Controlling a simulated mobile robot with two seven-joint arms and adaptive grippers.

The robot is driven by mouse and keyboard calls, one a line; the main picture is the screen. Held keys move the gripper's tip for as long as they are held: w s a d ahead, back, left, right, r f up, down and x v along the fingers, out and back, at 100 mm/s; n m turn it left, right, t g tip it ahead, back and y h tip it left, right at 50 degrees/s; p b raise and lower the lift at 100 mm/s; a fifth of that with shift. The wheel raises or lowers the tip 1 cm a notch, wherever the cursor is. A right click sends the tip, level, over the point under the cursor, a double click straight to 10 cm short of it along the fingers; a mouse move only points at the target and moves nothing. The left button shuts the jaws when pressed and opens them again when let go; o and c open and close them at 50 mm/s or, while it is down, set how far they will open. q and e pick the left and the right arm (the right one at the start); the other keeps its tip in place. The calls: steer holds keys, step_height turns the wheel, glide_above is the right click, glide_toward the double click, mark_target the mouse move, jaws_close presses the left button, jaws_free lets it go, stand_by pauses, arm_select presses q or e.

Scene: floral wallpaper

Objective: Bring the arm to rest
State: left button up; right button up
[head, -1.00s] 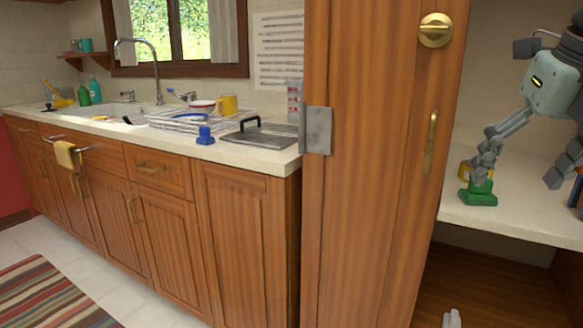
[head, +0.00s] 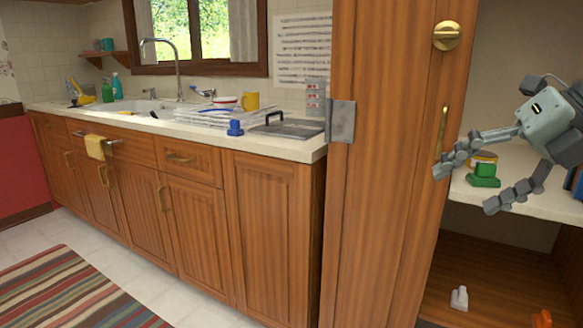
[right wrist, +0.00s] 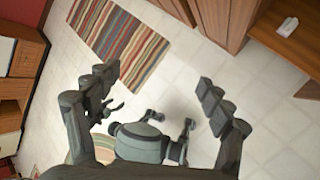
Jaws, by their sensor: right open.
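My right gripper (head: 465,190) is at the right of the head view, in front of the open cupboard's shelf. Its two jointed grey fingers are spread wide, with nothing between them. In the right wrist view its fingers (right wrist: 156,88) are also apart, over bare floor. A green object (head: 484,176) stands on the shelf behind the fingers, apart from the grip as far as I can tell. My left gripper does not show in the head view.
A tall wooden door (head: 385,200) with a brass handle (head: 441,130) stands close to the left finger. The pale shelf (head: 540,207) holds the green object and a yellow item (head: 483,157). A white item (head: 459,298) lies lower down. A striped rug (head: 75,290) lies on the floor.

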steer(key=w+d+f+m+t+y, duration=0.4)
steer(key=w+d+m+t, duration=0.1)
steer(key=w+m+t, duration=0.5)
steer(key=s+d+f+m+h, duration=0.2)
steer(key=d+f+m+h, duration=0.5)
steer(key=f, duration=0.4)
steer(key=s+d+f+m+h, duration=0.2)
steer(key=d+f+m+h, duration=0.3)
steer(key=f+m, duration=0.5)
steer(key=s+a+f+m+g+h, duration=0.15)
steer(key=s+f+g, duration=0.35)
steer(key=f, duration=0.7)
arm_select(q)
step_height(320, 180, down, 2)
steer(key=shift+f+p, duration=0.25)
steer(key=shift+p, duration=0.25)
arm_select(e)
steer(key=s+a+f+m+g+y, duration=0.2)
steer(key=s+a+f+g, duration=0.5)
steer(key=s+a+f, duration=0.7)
steer(key=s+f+m, duration=0.1)
steer(key=s+f, duration=0.2)
steer(key=s, duration=0.1)
steer(key=shift+s+m, duration=0.25)
steer(key=shift+m, duration=0.1)
steer(key=shift+a+y, duration=0.1)
steer(key=shift+y, duration=0.15)
